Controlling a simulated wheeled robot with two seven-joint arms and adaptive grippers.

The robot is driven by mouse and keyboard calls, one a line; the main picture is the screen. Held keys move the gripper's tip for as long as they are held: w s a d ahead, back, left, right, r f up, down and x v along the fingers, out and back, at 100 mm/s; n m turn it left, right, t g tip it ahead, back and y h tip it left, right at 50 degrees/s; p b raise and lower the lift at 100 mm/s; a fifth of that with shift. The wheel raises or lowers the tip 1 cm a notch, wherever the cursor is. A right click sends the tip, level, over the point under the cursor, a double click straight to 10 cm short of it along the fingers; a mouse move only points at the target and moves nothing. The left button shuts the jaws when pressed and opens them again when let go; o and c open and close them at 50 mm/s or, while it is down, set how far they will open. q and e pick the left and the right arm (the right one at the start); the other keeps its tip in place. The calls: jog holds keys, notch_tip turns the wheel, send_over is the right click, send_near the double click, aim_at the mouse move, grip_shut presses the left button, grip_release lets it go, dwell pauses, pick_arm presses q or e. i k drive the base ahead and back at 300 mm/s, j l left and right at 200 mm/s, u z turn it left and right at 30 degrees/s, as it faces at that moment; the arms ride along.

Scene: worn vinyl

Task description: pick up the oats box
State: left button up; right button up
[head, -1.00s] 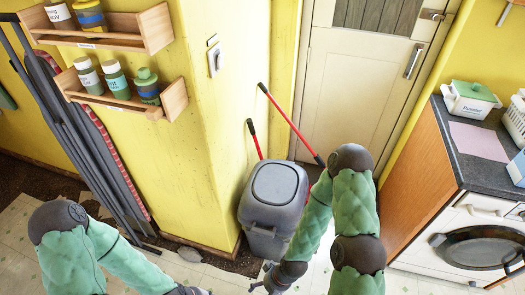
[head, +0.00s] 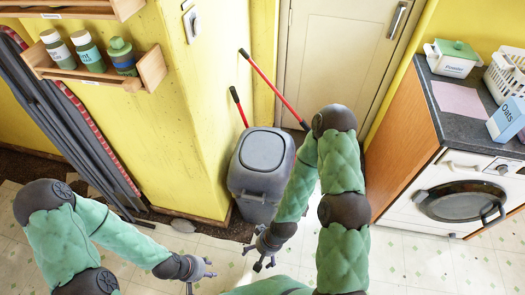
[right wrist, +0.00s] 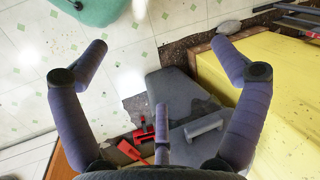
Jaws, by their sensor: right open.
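The oats box (head: 508,118) is a blue and white carton marked "Oats". It stands on the dark counter (head: 466,128) at the right edge of the head view. My right gripper (head: 262,258) is low, in front of the grey bin and far left of the box. The right wrist view shows this gripper (right wrist: 160,75) with its fingers spread wide and nothing between them. My left gripper (head: 203,275) is at the bottom, left of the right one, with its fingers apart and empty. The box is not in the right wrist view.
A washing machine (head: 452,204) is under the counter. A powder tub (head: 452,60), a white basket (head: 506,76) and a pink sheet (head: 459,100) are near the box. A grey bin (head: 262,165) stands by the yellow wall. The tiled floor before the machine is clear.

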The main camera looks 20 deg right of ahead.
aim_at(507, 121)
jog(key=z, duration=2.45)
jog(key=i+u, duration=0.2)
jog(key=u, duration=0.25)
jog(key=i+l+u, duration=0.2)
jog(key=u, duration=0.25)
